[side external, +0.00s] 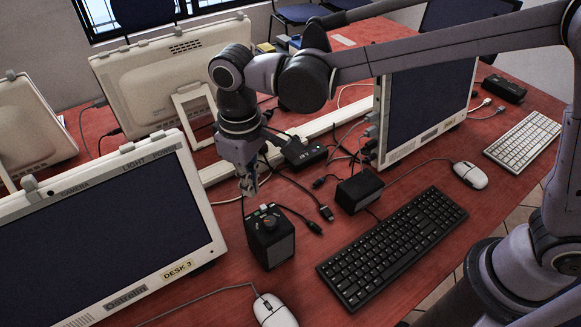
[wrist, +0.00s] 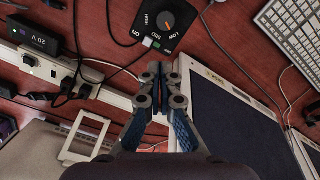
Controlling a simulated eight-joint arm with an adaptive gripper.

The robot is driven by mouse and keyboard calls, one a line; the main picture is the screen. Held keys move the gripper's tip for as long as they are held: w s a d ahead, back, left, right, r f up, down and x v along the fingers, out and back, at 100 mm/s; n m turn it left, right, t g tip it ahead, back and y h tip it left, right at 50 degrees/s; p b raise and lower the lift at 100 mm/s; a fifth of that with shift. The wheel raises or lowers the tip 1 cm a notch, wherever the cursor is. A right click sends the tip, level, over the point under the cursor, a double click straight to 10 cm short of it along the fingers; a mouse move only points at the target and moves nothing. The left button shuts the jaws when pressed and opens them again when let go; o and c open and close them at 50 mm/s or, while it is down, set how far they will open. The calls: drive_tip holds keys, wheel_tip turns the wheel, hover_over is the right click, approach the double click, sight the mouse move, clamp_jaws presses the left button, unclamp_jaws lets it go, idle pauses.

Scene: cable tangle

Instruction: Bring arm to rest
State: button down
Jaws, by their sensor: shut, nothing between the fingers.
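My gripper (side external: 248,188) points down over the desk, just behind and above a black box with a knob (side external: 269,234). Its fingers are shut and empty. In the wrist view my gripper (wrist: 160,68) shows with its fingertips together, and the knob box (wrist: 167,22) lies past the tips, with a dial marked LOW, MID and HIGH. My gripper appears apart from the box. My arm reaches in from the right in the side view, bent at the elbow.
A monitor (side external: 112,232) stands at front left, another monitor (side external: 425,100) at right. Tangled cables and a black adapter (side external: 303,152) lie along a white power strip (side external: 221,172). A black speaker-like box (side external: 359,191), black keyboard (side external: 392,246) and white mouse (side external: 273,311) occupy the front.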

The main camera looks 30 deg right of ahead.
drive_tip(key=s+d+r+m+t+y, duration=0.1)
drive_tip(key=s+d+r+m+t, duration=0.15)
drive_tip(key=d, duration=0.85)
drive_tip(key=s+d+r+m+t, duration=0.2)
drive_tip(key=d+r, duration=0.1)
drive_tip(key=d, duration=0.9)
drive_tip(key=s+d+f+m+t+h, duration=0.1)
drive_tip(key=s+d+f+m+t, duration=0.15)
drive_tip(key=s+d, duration=0.35)
drive_tip(key=m+g+y, duration=0.7)
drive_tip(key=m+y, duration=0.2)
drive_tip(key=m, duration=0.8)
approach(266, 208)
wheel_tip(266, 208, down, 5)
drive_tip(key=shift+w+a+f, duration=0.15)
drive_tip(key=shift+w+a, duration=0.05)
drive_tip(key=shift+a, duration=0.4)
drive_tip(key=shift+w+a+f, duration=0.15)
drive_tip(key=shift+w+a, duration=0.05)
drive_tip(key=shift+a, duration=1.1)
